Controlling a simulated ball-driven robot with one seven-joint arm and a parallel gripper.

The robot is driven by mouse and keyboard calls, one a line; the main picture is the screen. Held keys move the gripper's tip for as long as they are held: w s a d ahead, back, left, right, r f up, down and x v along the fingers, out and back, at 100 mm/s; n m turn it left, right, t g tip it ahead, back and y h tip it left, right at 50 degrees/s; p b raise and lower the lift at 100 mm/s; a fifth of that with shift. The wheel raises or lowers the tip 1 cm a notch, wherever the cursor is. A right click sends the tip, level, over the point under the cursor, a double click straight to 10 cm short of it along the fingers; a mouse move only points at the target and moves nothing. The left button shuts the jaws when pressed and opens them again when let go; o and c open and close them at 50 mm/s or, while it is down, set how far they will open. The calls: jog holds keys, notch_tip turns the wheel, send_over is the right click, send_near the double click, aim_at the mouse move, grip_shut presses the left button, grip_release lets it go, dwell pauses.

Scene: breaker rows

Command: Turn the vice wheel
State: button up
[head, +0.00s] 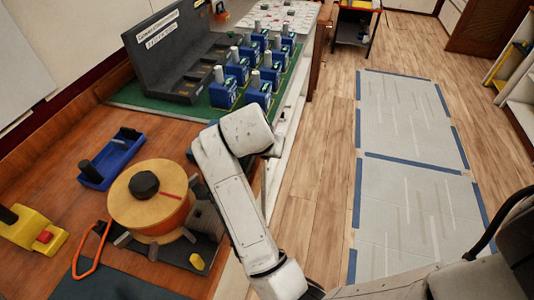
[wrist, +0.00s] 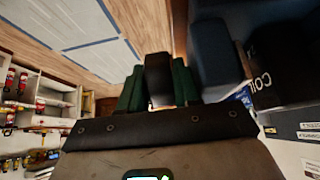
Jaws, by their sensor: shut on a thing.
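The round wooden wheel (head: 152,208) has a black hub knob (head: 144,185) and a red line on its top. It sits over a dark base on the bench, at the lower left of the head view. My gripper (wrist: 158,85) shows in the wrist view, its two green fingers shut on a dark upright block (wrist: 158,76). I cannot tell what this block belongs to. In the head view my arm rises to the right of the wheel and bends at the bench edge. The gripper does not show there, and the wheel cannot be made out in the wrist view.
Several blue breaker blocks (head: 223,93) stand on a green mat beside a dark sign panel (head: 170,45). A blue tray (head: 118,165), an orange-handled tool (head: 90,255) and a yellow tool (head: 32,230) lie around the wheel. Taped floor panels (head: 410,110) lie clear at the right.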

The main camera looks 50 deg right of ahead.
dwell(0.3)
jog(key=o, duration=0.7)
jog(key=shift+a, duration=0.1)
jog(key=shift+r+p, duration=0.2)
jog(key=shift+p, duration=0.15)
